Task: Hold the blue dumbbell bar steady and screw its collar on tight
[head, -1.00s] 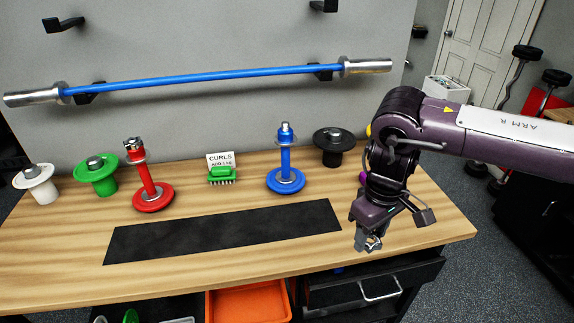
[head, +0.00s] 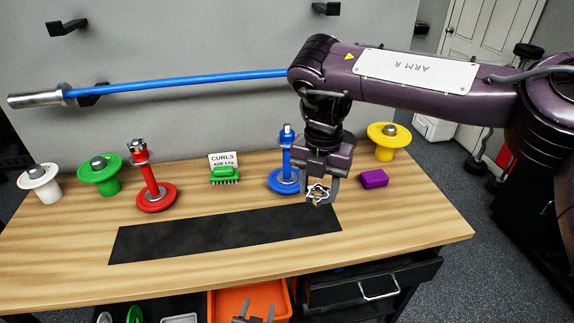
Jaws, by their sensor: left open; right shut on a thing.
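The blue dumbbell bar (head: 286,155) stands upright on its blue plate (head: 284,181), at the back of the bench right of centre. Its silver threaded top is bare. My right gripper (head: 318,186) is shut on a silver star-shaped collar (head: 318,195), in front and to the right of the bar. The collar is apart from the bar's top and appears lower than it. My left gripper (head: 258,311) shows only at the bottom edge, in front of the orange bin. Its fingers are spread and empty.
A red dumbbell bar (head: 149,176) stands left. Green (head: 100,172), white (head: 40,181) and yellow (head: 391,140) plates are on the bench. A sign with a green brush (head: 224,174) and a purple block (head: 374,179) flank the blue bar. The black mat (head: 226,234) is clear.

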